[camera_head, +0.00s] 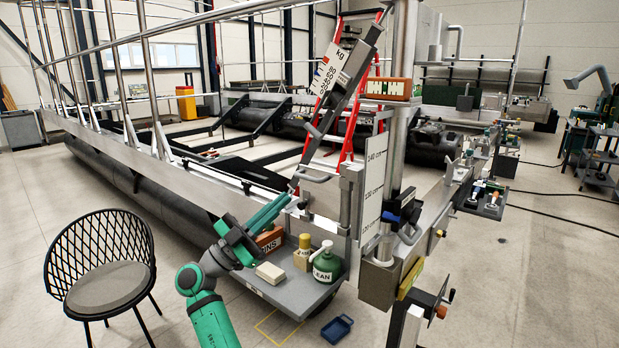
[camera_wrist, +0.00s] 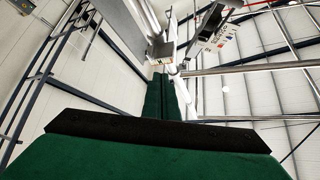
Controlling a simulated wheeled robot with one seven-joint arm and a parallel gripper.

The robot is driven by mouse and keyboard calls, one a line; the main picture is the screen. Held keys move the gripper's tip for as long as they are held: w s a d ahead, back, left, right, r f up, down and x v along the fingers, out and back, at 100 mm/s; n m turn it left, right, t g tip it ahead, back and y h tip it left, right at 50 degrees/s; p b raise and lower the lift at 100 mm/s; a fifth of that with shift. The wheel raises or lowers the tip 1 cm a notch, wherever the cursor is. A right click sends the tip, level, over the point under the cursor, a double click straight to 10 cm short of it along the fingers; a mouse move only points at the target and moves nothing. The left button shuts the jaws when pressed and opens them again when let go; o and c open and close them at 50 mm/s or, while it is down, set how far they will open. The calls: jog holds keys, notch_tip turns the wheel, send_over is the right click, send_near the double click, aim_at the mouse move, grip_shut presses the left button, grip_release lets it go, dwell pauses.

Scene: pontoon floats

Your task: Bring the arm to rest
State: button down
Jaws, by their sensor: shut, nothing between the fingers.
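My green arm (camera_head: 213,318) rises from the bottom of the head view, bent at a joint left of the grey shelf. My gripper (camera_head: 284,201) points up and to the right, above the shelf and near the metal post. Its fingers are together with nothing visible between them. In the wrist view the two green fingers (camera_wrist: 164,76) lie side by side, pointing up towards the wall and roof.
The grey shelf (camera_head: 285,292) below my gripper holds a green bottle (camera_head: 327,266), a yellow bottle (camera_head: 303,254), a cream block (camera_head: 270,273) and an orange box (camera_head: 270,240). A black chair (camera_head: 107,285) stands left. A blue tray (camera_head: 337,329) lies on the floor.

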notch_tip(320, 180, down, 31)
jog(key=s+d+n+t+y, duration=0.1)
jog(key=n+t+y, duration=0.3)
jog(key=n+y, duration=0.75)
jog(key=s+f+n+g+y, duration=0.1)
jog(key=s+f+n+y, duration=0.15)
jog(key=s+f, duration=0.6)
jog(key=s+f+n+y, duration=0.25)
jog(key=s+f, duration=0.25)
jog(key=f, duration=0.7)
jog(key=s+d+f+n+g+y, duration=0.1)
jog(key=s+f+y, duration=0.2)
jog(key=s, duration=0.9)
jog(key=s+f+n+y, duration=0.1)
jog(key=s+f+y, duration=0.15)
jog(key=s, duration=0.95)
jog(key=s+d+r, duration=0.2)
jog(key=s+r, duration=0.5)
jog(key=s, duration=0.2)
jog(key=s+d+r+t, duration=0.1)
jog(key=s+d+r, duration=0.2)
jog(key=s+r, duration=0.4)
jog(key=shift+s+d+h, duration=0.15)
jog(key=shift+s+h, duration=0.15)
jog(key=shift+s, duration=0.95)
